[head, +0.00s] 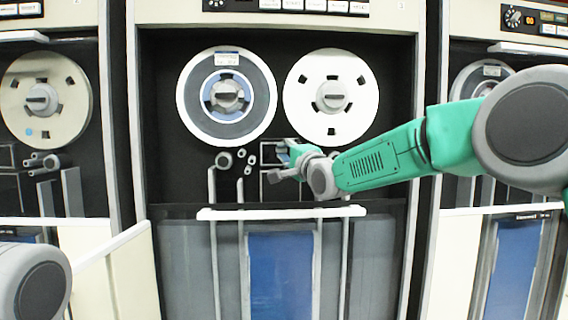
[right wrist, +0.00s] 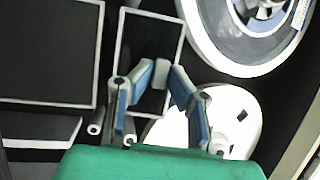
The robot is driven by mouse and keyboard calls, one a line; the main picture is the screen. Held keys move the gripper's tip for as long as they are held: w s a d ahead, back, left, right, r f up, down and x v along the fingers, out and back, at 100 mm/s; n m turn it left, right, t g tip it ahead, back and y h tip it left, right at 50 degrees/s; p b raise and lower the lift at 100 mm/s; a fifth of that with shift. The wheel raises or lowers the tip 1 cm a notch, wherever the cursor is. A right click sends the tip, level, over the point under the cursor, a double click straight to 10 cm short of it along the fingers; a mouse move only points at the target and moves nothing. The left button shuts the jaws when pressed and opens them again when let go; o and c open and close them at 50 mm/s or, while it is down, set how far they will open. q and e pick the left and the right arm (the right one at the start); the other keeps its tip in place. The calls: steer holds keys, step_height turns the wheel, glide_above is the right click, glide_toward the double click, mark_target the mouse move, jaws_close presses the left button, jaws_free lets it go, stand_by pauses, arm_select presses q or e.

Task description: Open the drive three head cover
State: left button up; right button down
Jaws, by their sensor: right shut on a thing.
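The drive in the middle of the head view has a head area below its two reels, with a small white-edged dark cover (head: 268,153) there. My right gripper (head: 286,160) is at this cover, with my green arm coming in from the right. In the right wrist view the gripper (right wrist: 161,86) has its fingertips close together around a small pale block at the edge of the white-framed dark panel (right wrist: 150,40). It is shut on this part of the cover. My own gripper hides part of the cover in the head view. My left gripper is out of view.
A reel with a blue hub (head: 227,97) and a white reel (head: 330,97) sit just above. A white horizontal bar (head: 280,213) crosses below, above a blue-backed column. Other drives stand at left and right; the left one has a pale panel (head: 128,270) standing out.

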steer(key=shift+s+a+f+n+t+y+b, duration=0.1)
steer(key=shift+s+f+n+t+y+b, duration=0.1)
steer(key=shift+f+n+t+y+b, duration=0.55)
steer(key=shift+s+d+f+n+t+y+b, duration=0.1)
steer(key=shift+s+n+t+y+b, duration=0.15)
steer(key=shift+b, duration=0.95)
steer(key=shift+s+a+f+n+t+y+b, duration=0.1)
steer(key=shift+s+f+n+t+y+b, duration=0.1)
steer(key=shift+f+n+t+y+b, duration=0.55)
steer(key=shift+r+m, duration=0.25)
steer(key=shift+r, duration=0.15)
steer(key=c, duration=1.6)
jaws_free()
steer(key=shift+o, duration=0.2)
steer(key=shift+w, duration=0.1)
